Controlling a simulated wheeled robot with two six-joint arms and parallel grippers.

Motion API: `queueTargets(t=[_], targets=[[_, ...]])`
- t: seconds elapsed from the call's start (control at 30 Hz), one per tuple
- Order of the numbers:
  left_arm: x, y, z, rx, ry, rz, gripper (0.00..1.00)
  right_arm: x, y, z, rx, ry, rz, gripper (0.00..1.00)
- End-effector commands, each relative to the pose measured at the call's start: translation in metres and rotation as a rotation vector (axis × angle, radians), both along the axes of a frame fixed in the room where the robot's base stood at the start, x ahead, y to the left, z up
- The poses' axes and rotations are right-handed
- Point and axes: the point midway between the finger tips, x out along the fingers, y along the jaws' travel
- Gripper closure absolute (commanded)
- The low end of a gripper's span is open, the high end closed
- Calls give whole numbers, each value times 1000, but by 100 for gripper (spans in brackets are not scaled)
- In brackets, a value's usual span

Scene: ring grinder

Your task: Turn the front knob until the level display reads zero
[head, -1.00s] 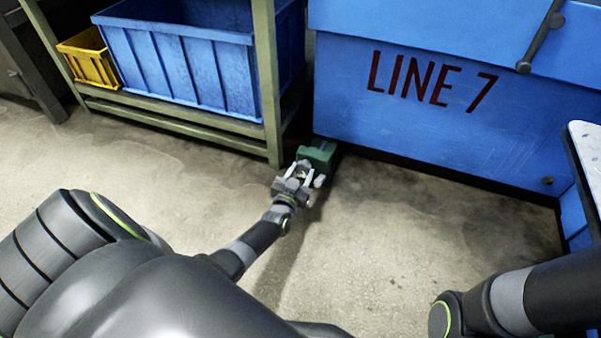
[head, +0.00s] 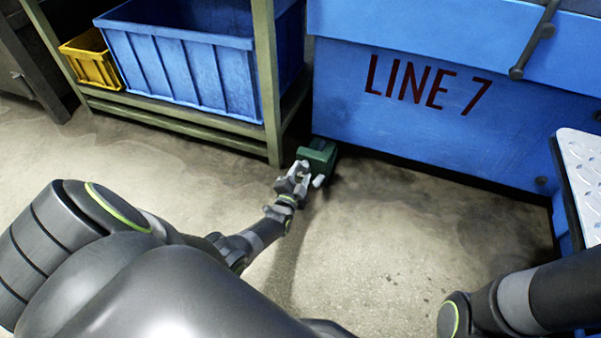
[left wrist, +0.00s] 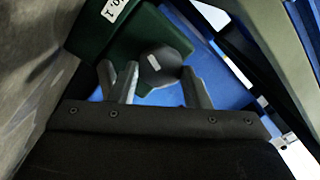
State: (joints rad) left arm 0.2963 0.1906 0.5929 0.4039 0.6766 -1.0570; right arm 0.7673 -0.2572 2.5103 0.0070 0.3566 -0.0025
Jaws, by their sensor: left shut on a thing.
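A small green box (head: 318,150) stands on the floor at the foot of the blue machine, in the middle of the head view. It also fills the upper left of the left wrist view (left wrist: 118,38). Its dark round front knob (left wrist: 162,68) has a white mark. My left gripper (head: 303,174) is at the front of the box; in the left wrist view its fingers (left wrist: 158,86) stand either side of the knob, shut on it. A white label or display (left wrist: 117,9) on the box is cut by the frame edge; its characters look like "1.0", rotated. My right gripper is out of view.
A green rack (head: 180,127) with a blue bin (head: 185,68) and a yellow bin (head: 90,62) stands left of the box. The blue "LINE 7" machine (head: 430,120) is behind, with a metal step (head: 583,170) at right. The floor in front is clear.

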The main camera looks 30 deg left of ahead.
Motion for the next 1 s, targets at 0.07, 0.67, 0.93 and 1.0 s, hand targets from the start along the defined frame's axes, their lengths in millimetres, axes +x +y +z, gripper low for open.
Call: queueTargets(t=[0.07,0.67,0.93,1.0], targets=[[0,-1,0,44,11,0,80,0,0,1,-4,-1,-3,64],[0,-1,-1,174,42,0,80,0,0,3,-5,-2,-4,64],[0,-1,-1,173,42,0,55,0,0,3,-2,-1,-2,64],[0,-1,-1,172,41,0,48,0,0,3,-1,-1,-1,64]])
